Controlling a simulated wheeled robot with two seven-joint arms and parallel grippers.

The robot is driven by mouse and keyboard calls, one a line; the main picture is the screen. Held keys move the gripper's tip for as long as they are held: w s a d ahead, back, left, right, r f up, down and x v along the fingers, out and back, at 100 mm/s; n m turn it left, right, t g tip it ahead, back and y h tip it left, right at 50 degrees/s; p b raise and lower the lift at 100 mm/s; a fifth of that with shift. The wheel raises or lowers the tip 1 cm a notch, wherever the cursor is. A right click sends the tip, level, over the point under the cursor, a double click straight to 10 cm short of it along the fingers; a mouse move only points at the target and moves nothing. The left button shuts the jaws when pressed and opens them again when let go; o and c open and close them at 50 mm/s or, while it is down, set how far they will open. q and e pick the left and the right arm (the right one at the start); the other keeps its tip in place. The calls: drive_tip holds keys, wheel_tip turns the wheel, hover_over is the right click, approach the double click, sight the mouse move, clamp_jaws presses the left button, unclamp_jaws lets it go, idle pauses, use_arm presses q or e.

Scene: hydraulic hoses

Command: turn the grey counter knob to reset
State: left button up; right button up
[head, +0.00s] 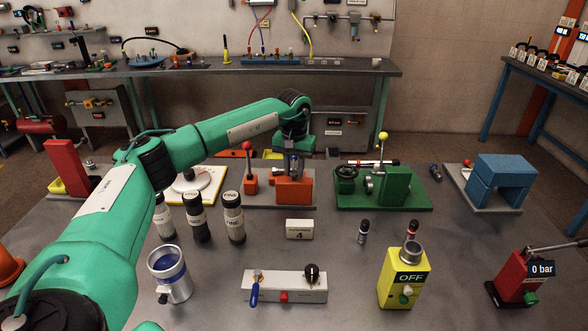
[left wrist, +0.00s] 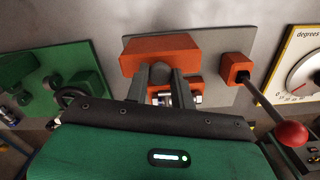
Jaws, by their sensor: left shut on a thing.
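An orange block device (head: 294,190) stands on a grey plate near the table's middle back. My left gripper (head: 292,172) reaches down to it from above. In the left wrist view, the gripper (left wrist: 161,82) has its two fingers closed on a small grey knob (left wrist: 160,71) against the orange block (left wrist: 160,52). The fingers hide most of the knob, and I cannot read its turn. A cream box showing "4" (head: 299,229) stands in front of the device. My right gripper is not in view.
A red-ball lever (head: 248,165) stands just left of the orange block; its ball also shows in the left wrist view (left wrist: 291,135). A green device (head: 390,188) with a yellow-ball lever is to the right. Dark bottles (head: 197,218) stand left. A white valve block (head: 285,287) lies in front.

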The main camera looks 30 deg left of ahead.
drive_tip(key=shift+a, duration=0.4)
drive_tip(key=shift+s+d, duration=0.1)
